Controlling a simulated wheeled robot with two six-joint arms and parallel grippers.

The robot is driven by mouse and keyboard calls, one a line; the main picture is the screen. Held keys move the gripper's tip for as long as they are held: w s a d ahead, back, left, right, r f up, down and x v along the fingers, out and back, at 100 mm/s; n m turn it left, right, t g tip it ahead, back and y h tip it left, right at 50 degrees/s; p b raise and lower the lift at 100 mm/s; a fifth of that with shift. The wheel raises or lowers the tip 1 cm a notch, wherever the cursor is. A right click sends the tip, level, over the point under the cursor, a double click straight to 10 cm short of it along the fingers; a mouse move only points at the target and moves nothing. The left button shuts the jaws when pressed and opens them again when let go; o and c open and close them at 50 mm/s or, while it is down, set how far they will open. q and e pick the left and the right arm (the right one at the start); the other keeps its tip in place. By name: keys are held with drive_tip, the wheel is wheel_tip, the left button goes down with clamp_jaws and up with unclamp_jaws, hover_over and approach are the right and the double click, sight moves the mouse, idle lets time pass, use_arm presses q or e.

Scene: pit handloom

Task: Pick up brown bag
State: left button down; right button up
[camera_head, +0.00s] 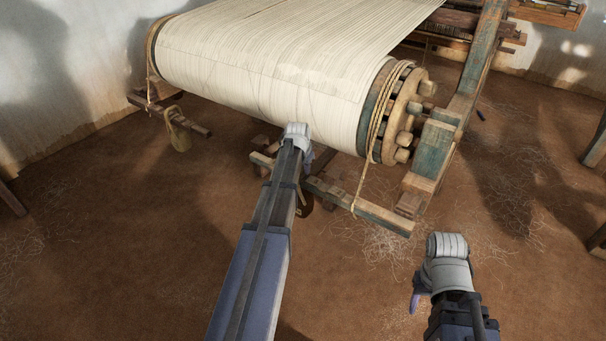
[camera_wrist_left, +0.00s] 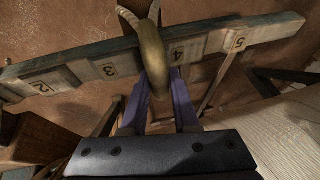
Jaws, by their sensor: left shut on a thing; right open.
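In the left wrist view, a curved olive-brown piece, apparently part of the brown bag (camera_wrist_left: 153,52), runs between the purple fingers of my left gripper (camera_wrist_left: 159,88). The gripper is shut on it, in front of a numbered wooden beam. In the head view, my left gripper (camera_head: 306,153) is mostly hidden by its own arm, below the front of the cloth roll. A dark brown patch beside that arm may be part of the bag; the rest is hidden. My right gripper (camera_head: 418,298) is open, over bare floor at lower right, mostly hidden by its wrist.
The loom's wide roll of pale threads (camera_head: 270,65) is just beyond my left gripper. The numbered beam (camera_wrist_left: 205,45) lies close to its fingers. Another olive-brown bag-like thing (camera_head: 179,133) hangs at the roll's left end. Floor (camera_head: 120,240) at left is free, with scattered thread.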

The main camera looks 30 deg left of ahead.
use_arm(q)
drive_tip(key=shift+r+p, duration=1.65)
drive_tip(key=shift+r, duration=0.2)
drive_tip(key=shift+s+d+f, duration=0.15)
drive_tip(key=shift+s, duration=0.2)
drive_tip(key=s+d, duration=0.3)
drive_tip(key=s, duration=0.5)
drive_tip(key=s+d, duration=0.3)
drive_tip(key=s, duration=0.5)
use_arm(e)
wheel_tip(320, 180, up, 3)
drive_tip(key=shift+r, duration=0.2)
